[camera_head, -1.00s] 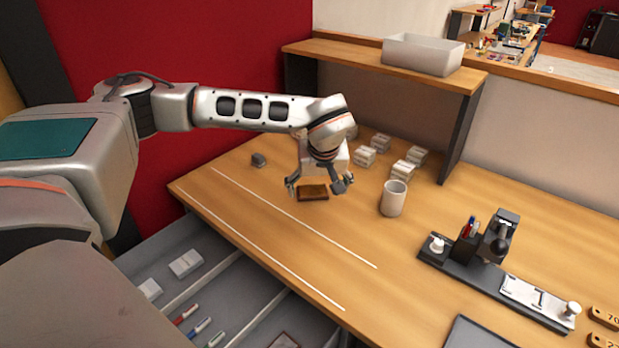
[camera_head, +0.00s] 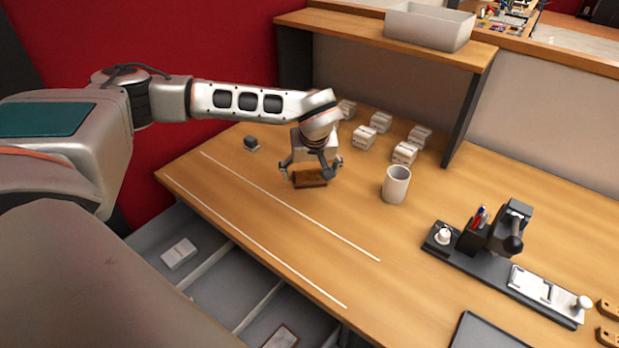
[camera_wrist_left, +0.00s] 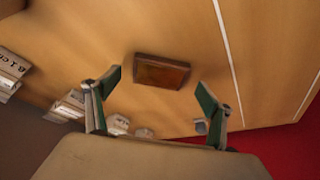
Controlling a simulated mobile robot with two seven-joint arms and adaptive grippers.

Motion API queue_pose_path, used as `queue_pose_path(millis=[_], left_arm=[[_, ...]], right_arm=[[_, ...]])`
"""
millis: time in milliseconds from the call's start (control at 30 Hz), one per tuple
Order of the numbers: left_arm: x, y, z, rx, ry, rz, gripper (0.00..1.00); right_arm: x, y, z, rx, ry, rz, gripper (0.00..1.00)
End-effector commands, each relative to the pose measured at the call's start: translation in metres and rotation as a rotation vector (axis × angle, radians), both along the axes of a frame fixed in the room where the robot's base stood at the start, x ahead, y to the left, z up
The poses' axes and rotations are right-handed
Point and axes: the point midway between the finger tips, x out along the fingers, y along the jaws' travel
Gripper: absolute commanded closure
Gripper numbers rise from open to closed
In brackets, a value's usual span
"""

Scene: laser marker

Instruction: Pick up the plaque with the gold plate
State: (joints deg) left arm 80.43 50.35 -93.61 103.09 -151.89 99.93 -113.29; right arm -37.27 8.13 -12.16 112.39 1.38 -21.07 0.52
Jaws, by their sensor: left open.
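A small brown wooden plaque (camera_head: 309,178) lies on the workbench in the head view, just below and in front of my left gripper. It also shows in the left wrist view (camera_wrist_left: 161,72), a little beyond and between the two fingertips. In the left wrist view the open fingers (camera_wrist_left: 157,80) have green pads. My right gripper is not in view.
A white mug (camera_head: 396,185) stands right of the plaque. Several small white boxes (camera_head: 364,138) stand behind, under a shelf with a grey bin (camera_head: 429,26). A small dark block (camera_head: 251,143) lies to the left. A black fixture (camera_head: 500,270) is at right. An open drawer (camera_head: 215,270) is below the bench.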

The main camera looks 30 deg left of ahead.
Motion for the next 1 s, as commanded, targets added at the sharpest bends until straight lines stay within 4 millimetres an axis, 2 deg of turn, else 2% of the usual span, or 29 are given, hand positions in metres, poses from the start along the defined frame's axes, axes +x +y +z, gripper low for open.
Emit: queue_pose_path(millis=[133,400,567,1000], left_arm=[[0.0049,0.0039,-0.0142,0.000,0.000,0.000,0.18],[0.0062,0.0047,-0.0159,0.001,-0.002,0.000,0.18],[0.0060,0.0047,-0.0158,0.001,-0.002,0.000,0.60],[0.0065,0.0048,-0.0110,0.000,-0.003,-0.001,0.60]], right_arm=[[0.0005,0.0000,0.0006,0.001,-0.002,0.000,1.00],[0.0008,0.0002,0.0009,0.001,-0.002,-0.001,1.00],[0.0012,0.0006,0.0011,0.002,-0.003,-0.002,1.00],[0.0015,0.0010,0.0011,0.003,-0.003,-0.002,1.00]])
